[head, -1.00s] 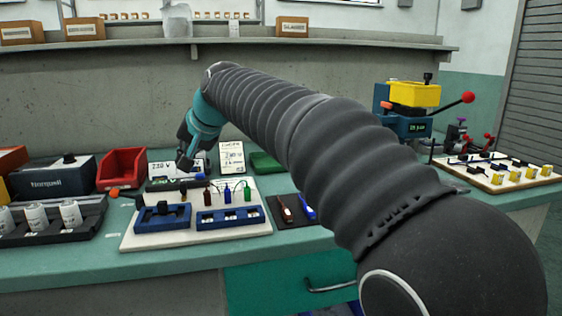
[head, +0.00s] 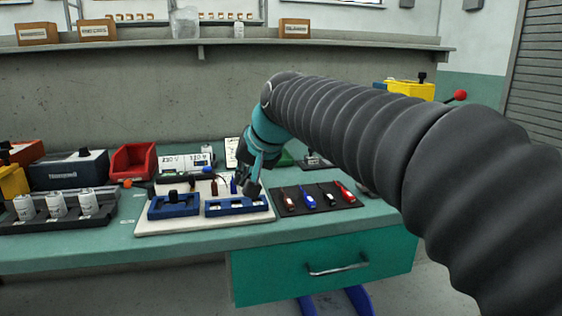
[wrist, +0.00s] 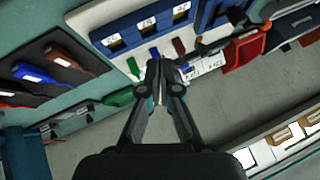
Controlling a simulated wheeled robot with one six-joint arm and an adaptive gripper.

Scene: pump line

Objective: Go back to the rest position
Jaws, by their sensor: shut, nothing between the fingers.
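My gripper (head: 250,186) hangs in the head view above the right part of the white board on the bench, in front of some of the small coloured parts. In the wrist view my gripper (wrist: 164,72) is shut with its fingertips together and nothing between them. Past the fingertips lie the white board (wrist: 92,24) and its blue holder (wrist: 140,28), which has numbered slots. The blue holder also shows in the head view (head: 222,208). My arm crosses the right half of the head view and hides part of the bench behind it.
A dark mat (head: 345,204) with several coloured tools lies right of the board. A red bin (head: 133,160), a black rack (head: 30,226) of white containers and a dark box (head: 68,170) stand left. A shelf (head: 230,43) runs above. A drawer (head: 290,274) is below.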

